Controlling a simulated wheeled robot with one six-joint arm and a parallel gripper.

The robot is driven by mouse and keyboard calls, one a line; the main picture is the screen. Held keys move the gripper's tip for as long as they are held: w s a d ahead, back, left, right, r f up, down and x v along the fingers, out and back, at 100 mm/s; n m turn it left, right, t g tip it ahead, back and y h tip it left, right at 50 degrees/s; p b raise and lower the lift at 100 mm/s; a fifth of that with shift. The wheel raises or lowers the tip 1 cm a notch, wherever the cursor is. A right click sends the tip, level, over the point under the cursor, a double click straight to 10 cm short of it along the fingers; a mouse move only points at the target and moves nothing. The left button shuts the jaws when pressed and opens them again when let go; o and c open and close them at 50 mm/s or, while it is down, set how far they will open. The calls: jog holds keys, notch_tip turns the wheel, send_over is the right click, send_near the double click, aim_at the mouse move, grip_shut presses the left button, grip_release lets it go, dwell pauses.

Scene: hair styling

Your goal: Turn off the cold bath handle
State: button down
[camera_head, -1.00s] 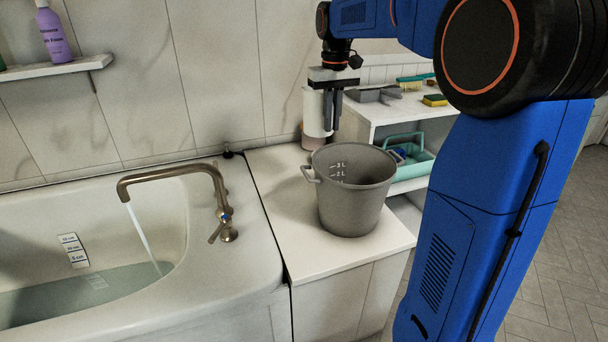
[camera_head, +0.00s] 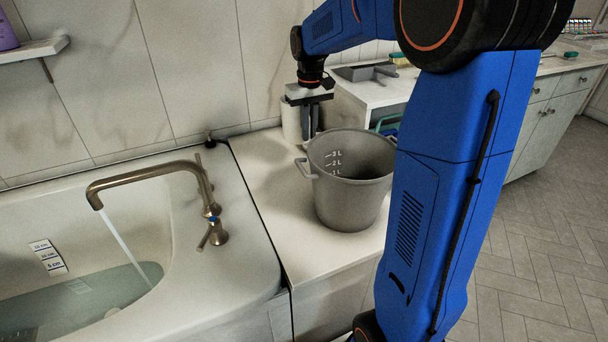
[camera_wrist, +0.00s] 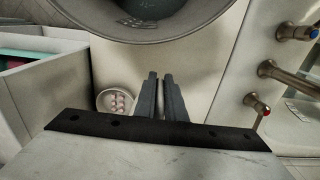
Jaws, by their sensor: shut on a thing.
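The cold handle (camera_head: 213,236), with a blue mark on top, stands on the tub rim in front of the spout's base. It also shows at the upper right of the wrist view (camera_wrist: 290,32). Water runs from the bronze spout (camera_head: 135,176) into the bathtub (camera_head: 250,255). My gripper (camera_head: 310,132) points down behind the grey bucket, well right of the handle and apart from it. In the wrist view its dark fingers (camera_wrist: 161,76) are close together with a narrow gap. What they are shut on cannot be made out.
The grey bucket (camera_head: 345,205) stands on the white counter (camera_head: 260,170), between my gripper and the counter's front. The red-marked handle (camera_wrist: 258,106) is nearer the wall. A white container (camera_head: 291,122) stands behind my gripper. A shelf unit (camera_head: 375,90) is at right.

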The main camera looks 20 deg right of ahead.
send_over(308, 180)
jog(key=shift+d+f, duration=0.1)
jog(key=shift+f, duration=5.65)
jog(key=c, duration=1.8)
grip_release()
jog(key=shift+f, duration=0.1)
notch_tip(308, 180, up, 12)
jog(key=shift+r, duration=0.1)
grip_shut()
